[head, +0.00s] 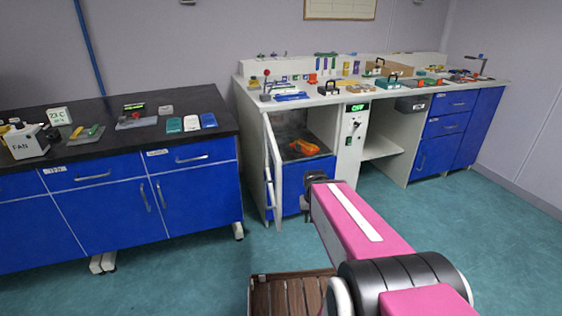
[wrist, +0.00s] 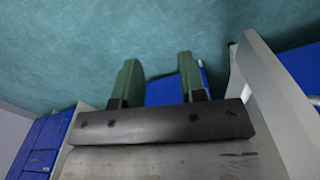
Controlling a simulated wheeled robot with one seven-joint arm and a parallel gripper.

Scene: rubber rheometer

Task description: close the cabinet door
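The cabinet door (head: 274,172) is a white-framed panel hinged at the left of the cabinet opening. It stands open, swung out towards me, and shows nearly edge-on. The cabinet's inside is exposed, with an orange object (head: 305,147) in it. My gripper (head: 312,182) is in front of the opening, right of the door and apart from it in the picture; its fingertips are hard to make out there. In the wrist view my gripper (wrist: 160,75) has two green fingers spread apart with nothing held between them. A pale upright panel (wrist: 262,80) is at the right; I cannot tell whether it is the door.
A white control panel (head: 351,140) borders the opening on the right. A blue bench with a black top (head: 80,150) stands at the left. The white worktop (head: 430,93) above carries several tools. The teal floor (head: 190,280) in front is clear. A brown slatted surface (head: 285,298) is low in front.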

